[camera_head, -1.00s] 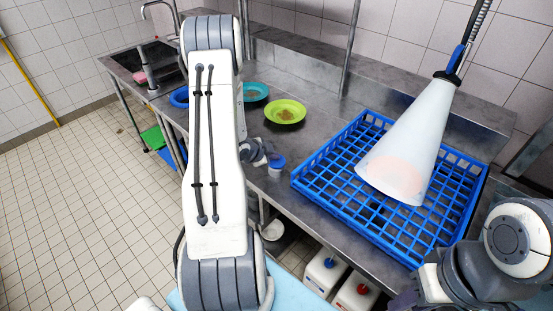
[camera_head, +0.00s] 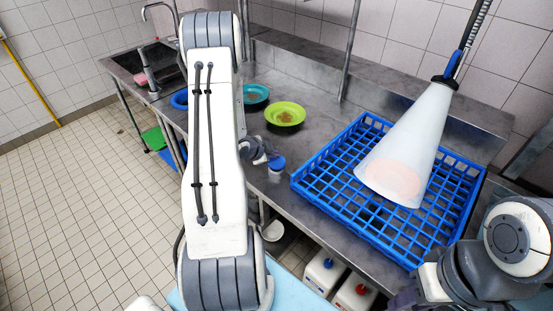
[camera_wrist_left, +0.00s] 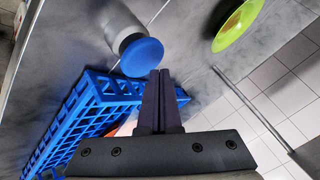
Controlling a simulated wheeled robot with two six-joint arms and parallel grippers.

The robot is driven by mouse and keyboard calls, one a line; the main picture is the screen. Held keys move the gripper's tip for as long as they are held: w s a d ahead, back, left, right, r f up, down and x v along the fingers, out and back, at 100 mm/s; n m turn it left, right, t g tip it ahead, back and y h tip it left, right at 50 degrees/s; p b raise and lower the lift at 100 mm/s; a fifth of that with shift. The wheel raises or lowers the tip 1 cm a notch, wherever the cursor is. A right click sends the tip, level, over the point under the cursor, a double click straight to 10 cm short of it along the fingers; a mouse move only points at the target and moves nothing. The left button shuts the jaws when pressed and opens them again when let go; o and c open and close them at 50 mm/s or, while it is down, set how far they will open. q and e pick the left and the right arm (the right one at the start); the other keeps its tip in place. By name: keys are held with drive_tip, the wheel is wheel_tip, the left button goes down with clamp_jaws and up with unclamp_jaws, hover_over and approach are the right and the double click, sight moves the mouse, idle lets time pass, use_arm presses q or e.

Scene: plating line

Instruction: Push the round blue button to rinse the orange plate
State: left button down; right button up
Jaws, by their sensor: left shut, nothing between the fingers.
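The round blue button (camera_head: 277,163) tops a short grey post at the counter's front edge; it shows large in the left wrist view (camera_wrist_left: 142,57). My left gripper (camera_head: 266,153) is shut and empty, close beside the button. In the wrist view its fingertips (camera_wrist_left: 160,72) lie at the cap's edge; whether they touch it I cannot tell. The orange plate (camera_head: 393,181) shows pale through a whitish cone of spray (camera_head: 412,140) in the blue rack. The cone hangs from a hose nozzle (camera_head: 453,68). My right arm is at the lower right; its jaws are unclear.
The blue rack (camera_head: 318,190) fills the right of the steel counter. A green plate (camera_head: 285,114) and a teal plate (camera_head: 254,93), both with food scraps, lie left of it. A sink (camera_head: 135,62) is at the far left. A thin metal post (camera_head: 350,50) stands behind.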

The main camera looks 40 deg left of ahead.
sight(274, 162)
use_arm(q)
wheel_tip(274, 162, up, 5)
drive_tip(key=p, duration=0.4)
idle(0.3)
idle(0.7)
